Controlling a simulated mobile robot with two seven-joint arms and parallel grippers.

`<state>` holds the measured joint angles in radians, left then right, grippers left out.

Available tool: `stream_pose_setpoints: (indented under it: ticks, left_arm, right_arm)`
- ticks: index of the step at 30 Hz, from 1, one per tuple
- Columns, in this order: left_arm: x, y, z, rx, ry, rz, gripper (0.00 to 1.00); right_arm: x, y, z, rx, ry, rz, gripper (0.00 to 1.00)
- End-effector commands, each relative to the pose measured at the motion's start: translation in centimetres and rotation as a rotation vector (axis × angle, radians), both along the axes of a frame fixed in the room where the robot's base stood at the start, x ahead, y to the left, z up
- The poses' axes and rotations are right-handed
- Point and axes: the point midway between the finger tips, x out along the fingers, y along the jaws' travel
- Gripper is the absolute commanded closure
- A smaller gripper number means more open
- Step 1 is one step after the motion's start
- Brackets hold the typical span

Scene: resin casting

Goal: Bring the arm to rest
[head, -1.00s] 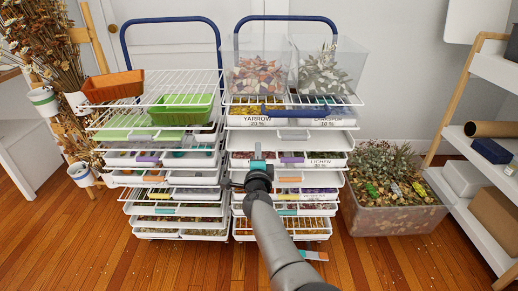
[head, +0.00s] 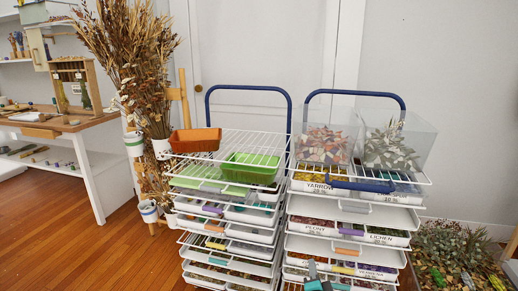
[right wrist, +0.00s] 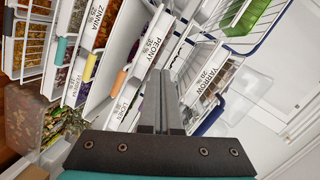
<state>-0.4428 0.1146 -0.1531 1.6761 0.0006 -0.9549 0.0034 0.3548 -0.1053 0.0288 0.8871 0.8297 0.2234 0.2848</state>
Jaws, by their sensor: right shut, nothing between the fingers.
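My right gripper (head: 312,268) shows at the bottom edge of the head view, in front of the right drawer cart (head: 343,206). Only its dark tip and a teal part show there; the rest of the arm is cut off. In the right wrist view the right gripper's two grey fingers (right wrist: 161,98) lie together, shut, with nothing held. Labelled drawers, such as the one marked Peony (right wrist: 155,45), show behind and beside the fingers; I cannot tell how far off they are. My left gripper is not in view.
A left drawer cart (head: 232,229) stands beside the right one. Clear bins (head: 327,137) of dried petals and leaves top the right cart. A plant box (head: 455,250) stands at the lower right. A workbench (head: 75,122) and bare wooden floor (head: 55,225) are at the left.

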Motion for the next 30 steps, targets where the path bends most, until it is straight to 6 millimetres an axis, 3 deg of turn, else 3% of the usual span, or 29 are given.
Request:
stream_pose_setpoints:
  ticks: [6, 14, 21, 30]
  left_arm:
    - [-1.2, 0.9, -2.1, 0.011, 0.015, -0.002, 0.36]
    - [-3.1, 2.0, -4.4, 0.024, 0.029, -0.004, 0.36]
    - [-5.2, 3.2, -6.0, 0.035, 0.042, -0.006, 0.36]
    - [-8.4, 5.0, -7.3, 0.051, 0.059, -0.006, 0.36]
  right_arm:
    - [-5.4, 0.3, -6.5, -0.203, 0.187, 0.138, 1.0]
    - [-13.4, 0.2, -13.5, -0.422, 0.404, 0.323, 1.0]
    - [-22.4, -0.7, -19.1, -0.61, 0.607, 0.518, 1.0]
    - [-35.5, -3.1, -23.8, -0.819, 0.855, 0.791, 1.0]
